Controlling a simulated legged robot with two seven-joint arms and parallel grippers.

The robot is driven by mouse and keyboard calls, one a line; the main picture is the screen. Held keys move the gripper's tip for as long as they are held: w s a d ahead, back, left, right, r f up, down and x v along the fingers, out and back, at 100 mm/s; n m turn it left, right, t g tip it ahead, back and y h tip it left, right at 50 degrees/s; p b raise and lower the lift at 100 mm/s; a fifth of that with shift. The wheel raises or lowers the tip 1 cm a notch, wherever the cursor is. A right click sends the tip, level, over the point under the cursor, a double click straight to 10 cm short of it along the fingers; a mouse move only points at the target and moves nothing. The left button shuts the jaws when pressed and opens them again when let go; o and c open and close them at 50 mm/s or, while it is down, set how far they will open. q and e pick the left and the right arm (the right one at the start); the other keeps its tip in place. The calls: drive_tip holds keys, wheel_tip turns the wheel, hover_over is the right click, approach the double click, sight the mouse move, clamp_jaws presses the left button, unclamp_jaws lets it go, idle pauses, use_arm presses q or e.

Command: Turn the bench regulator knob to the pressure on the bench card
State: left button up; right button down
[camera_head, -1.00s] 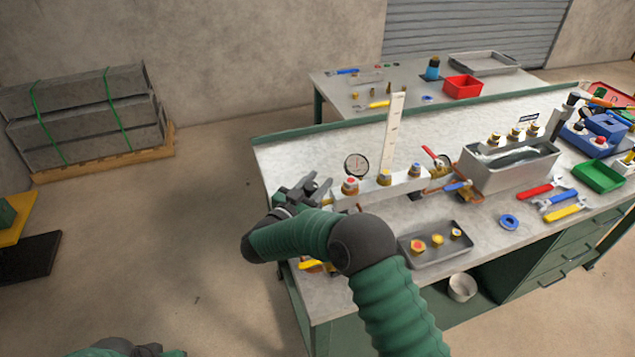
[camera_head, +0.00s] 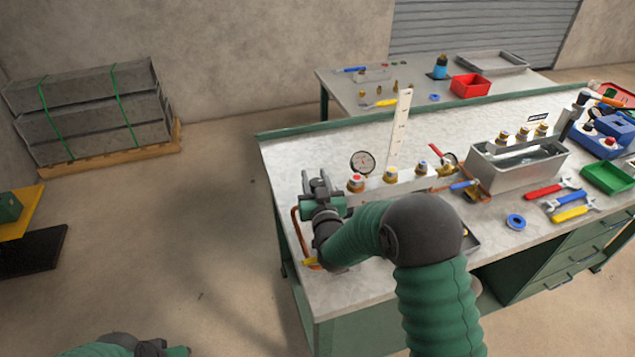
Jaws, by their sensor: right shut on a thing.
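My right gripper (camera_head: 319,186) is at the left end of the pale manifold bar (camera_head: 405,184) on the bench. Its jaws are closed around the regulator knob there, which the fingers and wrist mostly hide.
A grey metal tank (camera_head: 517,164), wrenches (camera_head: 568,200), blue tape (camera_head: 515,222) and a green tray (camera_head: 608,178) lie to the right. The bench surface behind the bar is largely clear.

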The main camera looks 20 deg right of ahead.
drive_tip(key=shift+a+n+g+y+b, duration=0.2)
drive_tip(key=shift+n+y+b, duration=0.25)
drive_tip(key=shift+n+y, duration=0.95)
drive_tip(key=shift+a+n+g+y+b, duration=0.1)
drive_tip(key=shift+a+n+y+b, duration=0.5)
drive_tip(key=shift+y, duration=1.4)
drive_tip(key=shift+d+r+n+y, duration=0.15)
drive_tip(key=shift+d+n+y, duration=0.15)
drive_tip(key=shift+n, duration=0.1)
drive_tip(key=c, duration=0.9)
unclamp_jaws()
drive_tip(key=shift+c, duration=0.2)
drive_tip(key=shift+p, duration=0.3)
